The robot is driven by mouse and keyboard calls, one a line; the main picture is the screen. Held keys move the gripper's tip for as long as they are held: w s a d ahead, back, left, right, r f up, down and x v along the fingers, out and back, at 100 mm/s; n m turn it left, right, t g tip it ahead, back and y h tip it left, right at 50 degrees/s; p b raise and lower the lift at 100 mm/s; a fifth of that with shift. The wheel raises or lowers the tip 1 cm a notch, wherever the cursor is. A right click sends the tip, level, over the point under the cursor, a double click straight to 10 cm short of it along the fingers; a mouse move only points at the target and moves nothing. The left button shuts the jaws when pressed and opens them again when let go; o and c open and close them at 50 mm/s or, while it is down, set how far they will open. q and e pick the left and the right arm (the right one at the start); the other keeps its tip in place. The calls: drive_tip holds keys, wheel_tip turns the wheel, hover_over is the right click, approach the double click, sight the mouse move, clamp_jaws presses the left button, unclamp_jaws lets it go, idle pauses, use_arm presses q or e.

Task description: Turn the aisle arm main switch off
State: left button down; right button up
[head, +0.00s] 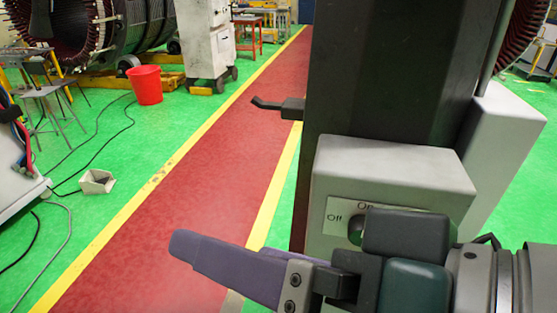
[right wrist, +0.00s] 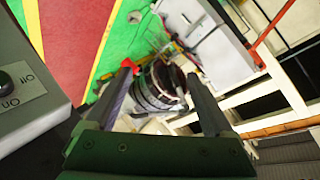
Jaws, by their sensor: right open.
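The main switch is a dark round knob (head: 356,229) on a white label marked On and Off. It sits on the front of a light grey box (head: 395,168) fixed by a dark column. In the head view my right gripper (head: 285,245) is in front of the box and hides the right part of the knob and label. I cannot tell which way the knob points. In the right wrist view my right gripper (right wrist: 160,72) is open with nothing between its fingers. There the knob (right wrist: 8,80) shows at the left edge, beside the fingers and apart from them. My left gripper is not in view.
The dark column (head: 385,70) stands behind the box, with a small black lever (head: 280,105) on its left side. A red walkway (head: 190,190) with yellow edges is clear. A red bucket (head: 146,85) and a large stator (head: 125,35) stand far left.

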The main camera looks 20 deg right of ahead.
drive_tip(key=w+d+f+m+t+h+b, duration=0.45)
drive_tip(key=m+t+b, duration=0.55)
drive_tip(key=m+b, duration=0.55)
drive_tip(key=s+d+f+m+g+h+b, duration=0.1)
drive_tip(key=d+f+m+g+h+b, duration=0.25)
drive_tip(key=d+f+m+h, duration=0.35)
drive_tip(key=s+d+f+m+g+h+b, duration=0.1)
drive_tip(key=d+f+m+g+h+b, duration=0.2)
drive_tip(key=f+m+h, duration=0.65)
use_arm(q)
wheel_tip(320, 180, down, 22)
drive_tip(key=p, duration=0.2)
use_arm(e)
drive_tip(key=w+d+r+m+t+y, duration=0.1)
drive_tip(key=w+d+m+y, duration=0.1)
drive_tip(key=w+d, duration=0.3)
drive_tip(key=w+y, duration=0.1)
drive_tip(key=w, duration=0.2)
drive_tip(key=shift+d+m+y, duration=0.15)
drive_tip(key=shift+m+y, duration=0.15)
drive_tip(key=shift+w+r, duration=0.1)
drive_tip(key=c, duration=0.7)
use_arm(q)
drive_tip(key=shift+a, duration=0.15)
use_arm(e)
drive_tip(key=c, duration=0.7)
